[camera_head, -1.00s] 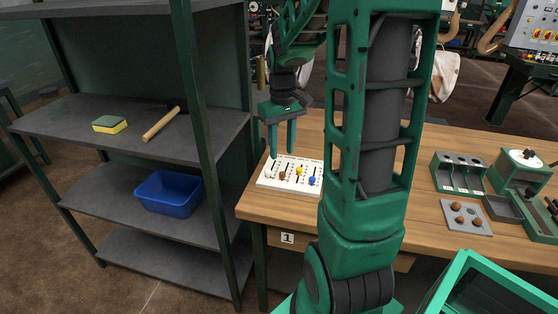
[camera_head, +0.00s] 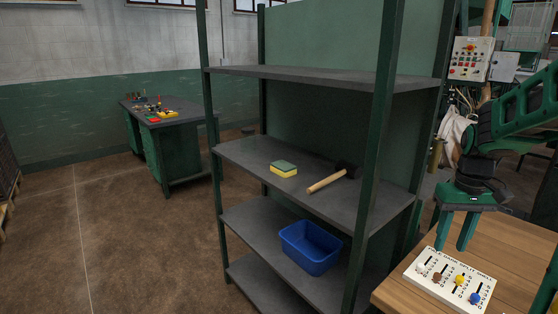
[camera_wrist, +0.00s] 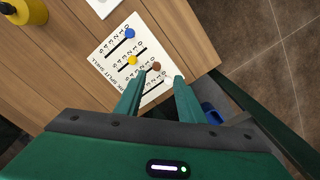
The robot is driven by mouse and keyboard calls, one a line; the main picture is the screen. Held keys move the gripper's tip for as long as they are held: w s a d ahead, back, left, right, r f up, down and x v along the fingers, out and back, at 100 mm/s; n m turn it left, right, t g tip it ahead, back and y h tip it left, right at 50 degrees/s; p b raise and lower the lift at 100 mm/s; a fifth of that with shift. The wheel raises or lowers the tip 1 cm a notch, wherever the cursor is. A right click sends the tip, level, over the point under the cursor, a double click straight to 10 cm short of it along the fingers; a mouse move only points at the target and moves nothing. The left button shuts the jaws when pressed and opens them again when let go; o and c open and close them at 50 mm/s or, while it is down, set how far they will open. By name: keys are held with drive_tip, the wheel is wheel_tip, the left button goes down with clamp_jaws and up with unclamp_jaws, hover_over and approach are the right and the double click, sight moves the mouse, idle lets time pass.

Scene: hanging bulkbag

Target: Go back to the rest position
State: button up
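My gripper (camera_head: 452,246) is at the right of the head view, pointing down over a white slider board. Its two green fingers are apart with nothing visible held between them. The white board (camera_head: 413,271) lies on the wooden bench and carries white, brown, yellow and blue knobs. In the wrist view my gripper (camera_wrist: 159,79) shows both fingers spread near the board (camera_wrist: 107,62). The brown knob (camera_wrist: 156,66) shows just beyond the fingertips, apparently apart from them.
A grey shelf unit (camera_head: 245,152) stands left of the bench (camera_head: 500,240), with a sponge (camera_head: 283,169), a hammer (camera_head: 327,182) and a blue bin (camera_head: 311,247). A far table (camera_head: 185,106) holds small items. Floor (camera_head: 130,230) at the left is clear. A yellow object (camera_wrist: 24,10) stands on the bench.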

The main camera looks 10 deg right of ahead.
drive_tip(key=s+a+m, duration=0.2)
drive_tip(key=s+a, duration=0.2)
drive_tip(key=s, duration=0.6)
drive_tip(key=s+a+m, duration=0.1)
drive_tip(key=s+a, duration=0.2)
drive_tip(key=s, duration=0.6)
drive_tip(key=shift+s+a+f+m, duration=0.15)
drive_tip(key=shift+s+a+m, duration=0.2)
drive_tip(key=shift+a+m, duration=0.05)
drive_tip(key=shift+w+f, duration=0.25)
drive_tip(key=shift+w, duration=0.35)
idle(0.5)
